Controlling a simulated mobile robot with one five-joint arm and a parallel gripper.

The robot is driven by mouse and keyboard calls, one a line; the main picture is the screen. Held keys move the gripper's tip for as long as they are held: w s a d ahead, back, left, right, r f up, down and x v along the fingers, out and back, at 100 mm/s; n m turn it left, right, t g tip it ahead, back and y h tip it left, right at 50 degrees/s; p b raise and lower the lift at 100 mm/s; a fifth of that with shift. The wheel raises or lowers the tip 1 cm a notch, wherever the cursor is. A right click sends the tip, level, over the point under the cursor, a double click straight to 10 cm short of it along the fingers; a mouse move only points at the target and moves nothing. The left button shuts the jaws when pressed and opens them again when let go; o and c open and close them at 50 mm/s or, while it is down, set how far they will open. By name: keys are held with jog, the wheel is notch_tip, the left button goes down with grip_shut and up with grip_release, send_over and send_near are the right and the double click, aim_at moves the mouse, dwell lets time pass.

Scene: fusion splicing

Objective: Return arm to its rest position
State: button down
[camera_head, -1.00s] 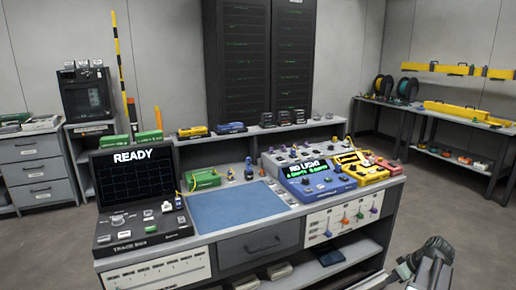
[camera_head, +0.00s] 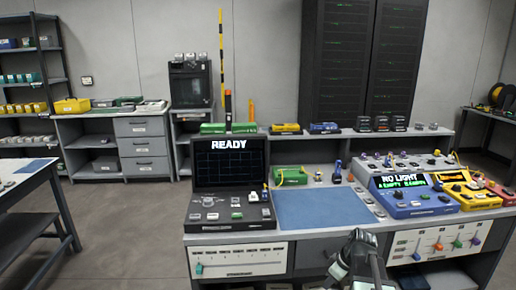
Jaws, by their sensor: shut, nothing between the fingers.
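My gripper (camera_head: 357,246) shows at the bottom of the head view, in front of the workbench (camera_head: 235,239). It is shut and holds nothing. It stands before the bench's front edge, below the blue mat (camera_head: 322,209), and hides part of the drawer front (camera_head: 312,255). I cannot tell how far it is from the bench. The rest of my arm runs out of the picture at the bottom.
A console reading READY (camera_head: 232,165) stands left of the mat. A blue unit reading NO LIGHT (camera_head: 408,200) and a yellow device (camera_head: 467,197) stand right of it. Another table (camera_head: 25,178) is at the far left. Open floor (camera_head: 135,230) lies between the table and workbench.

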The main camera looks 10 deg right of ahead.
jog(key=s+a+f+m+g+h, duration=0.1)
jog(key=s+a, duration=0.2)
jog(key=a, duration=0.6)
jog(key=s+a+m+g+h, duration=0.1)
jog(key=s+a+m, duration=0.15)
jog(key=a, duration=0.55)
notch_tip(320, 180, up, 19)
jog(key=s+d+m+p, duration=0.2)
jog(key=m+p, duration=0.2)
jog(key=p, duration=1.5)
jog(key=shift+d+g+h, duration=0.2)
jog(key=shift+g+h, duration=0.1)
jog(key=shift+h, duration=0.1)
jog(key=shift+d+r, duration=0.1)
